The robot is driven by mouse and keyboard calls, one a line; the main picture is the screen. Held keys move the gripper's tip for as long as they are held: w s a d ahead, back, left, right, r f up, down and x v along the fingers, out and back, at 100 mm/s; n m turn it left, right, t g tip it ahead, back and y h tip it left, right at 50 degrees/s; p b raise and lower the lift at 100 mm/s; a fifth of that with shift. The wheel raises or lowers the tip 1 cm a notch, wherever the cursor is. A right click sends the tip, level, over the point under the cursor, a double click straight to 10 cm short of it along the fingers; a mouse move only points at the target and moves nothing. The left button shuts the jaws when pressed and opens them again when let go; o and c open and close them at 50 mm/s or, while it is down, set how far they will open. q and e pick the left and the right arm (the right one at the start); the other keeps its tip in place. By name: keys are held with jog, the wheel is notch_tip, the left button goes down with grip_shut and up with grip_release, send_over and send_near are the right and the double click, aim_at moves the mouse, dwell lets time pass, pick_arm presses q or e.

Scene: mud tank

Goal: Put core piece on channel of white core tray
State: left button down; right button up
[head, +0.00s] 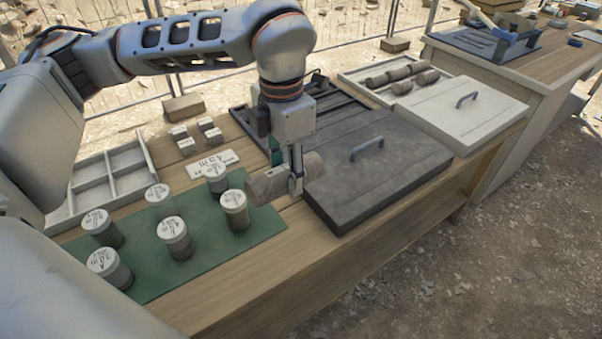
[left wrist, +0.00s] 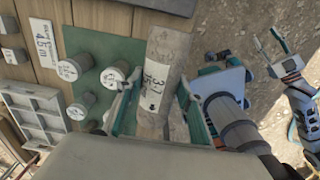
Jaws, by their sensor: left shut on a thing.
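My left gripper (head: 296,184) is shut on a grey-brown cylindrical core piece (head: 266,186) and holds it above the table, beside the dark lid. In the left wrist view the core piece (left wrist: 165,55) lies between the fingers, with a white label marked in black. The white core tray (head: 350,75) is at the back right, and several core pieces (head: 388,75) lie in its channels. A white lid with a grey handle (head: 455,115) is in front of it and hides part of it. In the left wrist view my right gripper (left wrist: 272,42) looks open and empty, off the table.
A dark tray (head: 340,105) stands behind a dark lid with a handle (head: 375,170). A green mat (head: 205,248) holds several labelled cylinders (head: 172,232). A divided grey tray (head: 110,180), small blocks (head: 210,130) and a label card (head: 212,163) are at left. Bare wood runs along the front edge.

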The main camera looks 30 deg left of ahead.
pick_arm(q)
notch_tip(320, 180, down, 15)
jog(key=shift+r+b, duration=0.2)
jog(key=shift+b, duration=0.8)
jog(key=shift+f, duration=0.6)
notch_tip(320, 180, down, 3)
jog(key=shift+f+b, duration=0.15)
jog(key=shift+b, duration=0.25)
jog(key=shift+f, duration=0.25)
jog(key=shift+r, duration=0.1)
jog(key=c, duration=1.5)
grip_release()
jog(key=shift+f, duration=0.2)
jog(key=shift+o, duration=0.9)
